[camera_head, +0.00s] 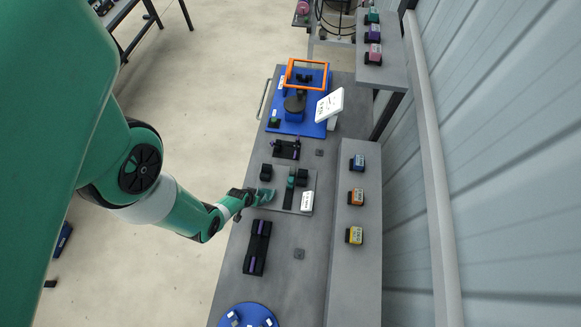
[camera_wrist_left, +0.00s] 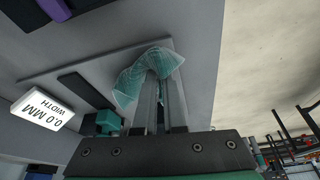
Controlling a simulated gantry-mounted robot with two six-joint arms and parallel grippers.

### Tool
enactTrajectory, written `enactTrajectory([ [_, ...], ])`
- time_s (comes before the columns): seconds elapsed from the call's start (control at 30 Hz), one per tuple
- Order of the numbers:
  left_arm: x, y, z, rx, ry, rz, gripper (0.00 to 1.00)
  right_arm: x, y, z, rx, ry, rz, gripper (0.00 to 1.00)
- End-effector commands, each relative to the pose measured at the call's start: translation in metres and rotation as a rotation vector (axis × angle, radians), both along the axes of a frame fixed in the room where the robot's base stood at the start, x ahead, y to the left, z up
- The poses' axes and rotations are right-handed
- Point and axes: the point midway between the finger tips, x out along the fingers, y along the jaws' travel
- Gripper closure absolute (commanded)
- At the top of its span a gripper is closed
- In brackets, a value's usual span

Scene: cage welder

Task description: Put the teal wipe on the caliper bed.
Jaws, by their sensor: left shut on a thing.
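My left gripper (camera_head: 257,196) is shut on the teal wipe (camera_head: 266,193), a thin crumpled cloth. The wipe also shows in the left wrist view (camera_wrist_left: 150,72), bunched and draped over the fingertips (camera_wrist_left: 160,85). The caliper bed (camera_head: 280,205) is a grey plate on the bench with black blocks, a dark bar, a teal slider (camera_head: 290,182) and a white readout (camera_head: 307,201) showing 0.0 mm width. The gripper and wipe are at the bed's left edge in the head view. I cannot tell whether the wipe touches the plate. My right gripper is not in view.
A black holder with purple parts (camera_head: 257,248) lies nearer on the bench, and another small black fixture (camera_head: 286,149) lies beyond. Further back is a blue station with an orange frame (camera_head: 308,75). A shelf (camera_head: 357,275) on the right carries coloured blocks.

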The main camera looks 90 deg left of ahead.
Motion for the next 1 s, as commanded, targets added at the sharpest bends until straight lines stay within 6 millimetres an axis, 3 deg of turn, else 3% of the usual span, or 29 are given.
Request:
enactTrajectory([
  [0.07, 0.000, 0.000, 0.000, -0.001, 0.001, -0.001, 1.00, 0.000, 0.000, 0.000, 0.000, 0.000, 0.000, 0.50],
  [0.1, 0.000, 0.000, 0.000, -0.001, 0.001, -0.001, 0.85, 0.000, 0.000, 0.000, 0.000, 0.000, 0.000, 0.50],
  [0.37, 0.000, 0.000, 0.000, -0.001, 0.001, -0.001, 0.38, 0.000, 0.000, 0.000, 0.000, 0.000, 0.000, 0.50],
  [0.63, 0.000, 0.000, 0.001, -0.001, 0.000, 0.000, 0.38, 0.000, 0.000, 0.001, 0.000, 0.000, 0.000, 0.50],
  [0.83, -0.007, -0.002, 0.023, 0.000, 0.000, 0.004, 0.38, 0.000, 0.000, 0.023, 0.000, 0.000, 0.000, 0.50],
  [1.0, -0.011, -0.003, 0.031, 0.000, -0.001, 0.002, 0.38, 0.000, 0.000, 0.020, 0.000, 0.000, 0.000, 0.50],
])
